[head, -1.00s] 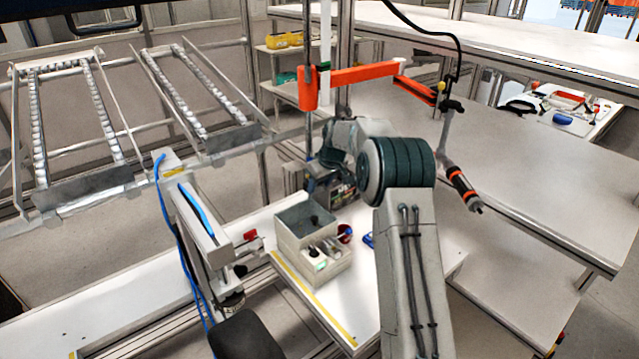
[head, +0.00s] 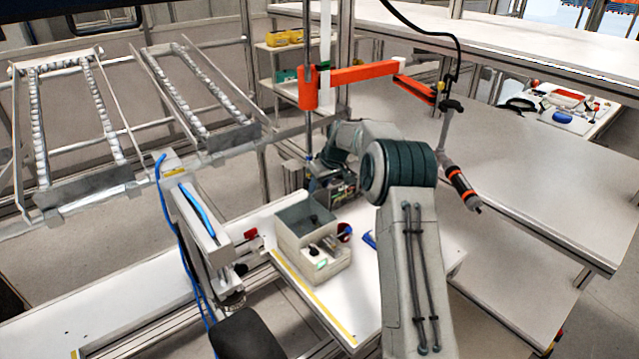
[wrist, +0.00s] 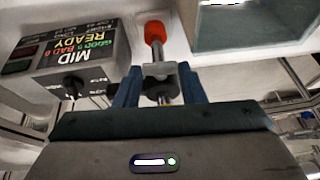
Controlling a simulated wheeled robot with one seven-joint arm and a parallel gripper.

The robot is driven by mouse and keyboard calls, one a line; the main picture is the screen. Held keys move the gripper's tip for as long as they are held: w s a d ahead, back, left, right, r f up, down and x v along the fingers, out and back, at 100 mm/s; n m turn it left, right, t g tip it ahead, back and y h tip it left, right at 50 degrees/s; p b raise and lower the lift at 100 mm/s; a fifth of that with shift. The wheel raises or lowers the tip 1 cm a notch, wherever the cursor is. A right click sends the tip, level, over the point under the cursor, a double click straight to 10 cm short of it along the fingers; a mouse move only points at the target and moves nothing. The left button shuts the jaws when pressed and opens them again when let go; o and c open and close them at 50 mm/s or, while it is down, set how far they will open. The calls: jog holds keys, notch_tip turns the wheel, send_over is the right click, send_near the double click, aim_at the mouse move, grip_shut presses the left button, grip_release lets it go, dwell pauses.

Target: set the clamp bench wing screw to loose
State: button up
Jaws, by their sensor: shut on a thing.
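In the wrist view, the two blue fingers of my gripper (wrist: 160,92) are shut on a dark screw head, which I take to be the wing screw (wrist: 161,86). The screw sits below a grey metal clamp bracket (wrist: 160,70). A red-tipped rod (wrist: 155,32) rises from the bracket. The fingers hide much of the screw, so its turn angle cannot be read. A grey control box (wrist: 85,58) to the left has a display reading "MID" and "READY". In the head view, my arm largely hides the gripper and the screw.
An orange swing arm (head: 350,75) with a hanging screwdriver (head: 462,188) is beside my arm.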

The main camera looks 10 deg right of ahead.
jog(key=y+p, duration=0.1)
jog(key=d+m+g+y+p, duration=0.1)
jog(key=y, duration=0.1)
jog(key=shift+w+g, duration=0.2)
jog(key=shift+g, duration=0.1)
jog(key=shift+w+d+f+m+g+y+p, duration=0.15)
jog(key=shift+g+y+p, duration=0.1)
jog(key=shift+y, duration=0.3)
jog(key=shift+s+f+m+g+y+p, duration=0.1)
jog(key=shift+g+y+p, duration=0.1)
jog(key=shift+y, duration=0.3)
jog(key=shift+w+d+f+m+g+y+p, duration=0.15)
jog(key=shift+y+p, duration=0.1)
jog(key=shift+y, duration=0.3)
jog(key=shift+f+y, duration=0.1)
jog(key=shift+y, duration=0.4)
jog(key=o, duration=0.7)
jog(key=shift+s, duration=0.1)
jog(key=shift+h, duration=0.3)
